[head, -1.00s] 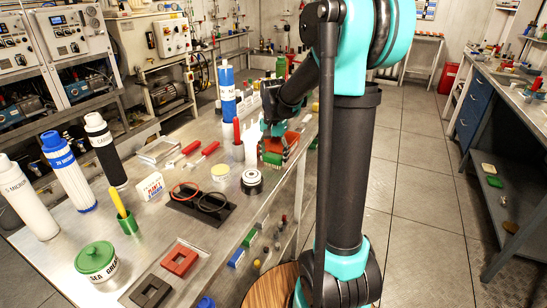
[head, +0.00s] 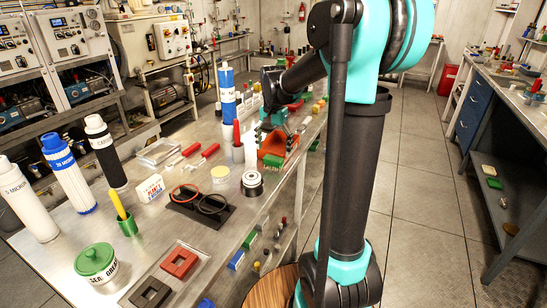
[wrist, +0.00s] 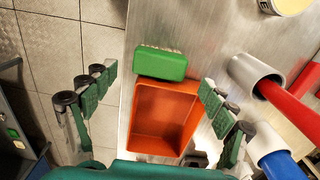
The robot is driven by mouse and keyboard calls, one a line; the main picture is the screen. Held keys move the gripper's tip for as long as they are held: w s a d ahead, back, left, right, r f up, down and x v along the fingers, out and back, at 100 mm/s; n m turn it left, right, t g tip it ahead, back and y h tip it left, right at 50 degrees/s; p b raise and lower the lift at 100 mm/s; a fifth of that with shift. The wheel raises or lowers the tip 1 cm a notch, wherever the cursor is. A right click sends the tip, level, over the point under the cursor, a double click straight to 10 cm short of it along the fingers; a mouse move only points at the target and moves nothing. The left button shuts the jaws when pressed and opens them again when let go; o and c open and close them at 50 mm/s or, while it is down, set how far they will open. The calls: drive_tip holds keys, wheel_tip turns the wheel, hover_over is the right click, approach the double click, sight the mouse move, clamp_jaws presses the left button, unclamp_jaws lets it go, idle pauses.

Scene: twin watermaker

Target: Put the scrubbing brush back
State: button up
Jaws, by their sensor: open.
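The scrubbing brush (wrist: 160,63), a green block with pale bristles along one side, shows in the wrist view against the end of an orange bin (wrist: 163,118). I cannot tell whether it rests on the rim or on the table. In the head view, the orange bin (head: 275,143) stands near the bench's right edge, with the green brush (head: 273,160) at its near end. My gripper (wrist: 158,80) is open and empty, its fingers spread on either side of the brush and bin. In the head view, my gripper (head: 272,130) is over the bin and partly hides it.
In the wrist view, grey tubes holding a red handle (wrist: 290,110) and a blue handle (wrist: 278,165) stand close to the right finger. The steel bench (head: 215,235) ends just right of the bin, with open floor (head: 420,215) beyond. Two red-handled tools (head: 195,155) lie left.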

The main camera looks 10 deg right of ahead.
sight(273, 157)
wheel_tip(273, 157, up, 7)
drive_tip(key=shift+r, duration=0.15)
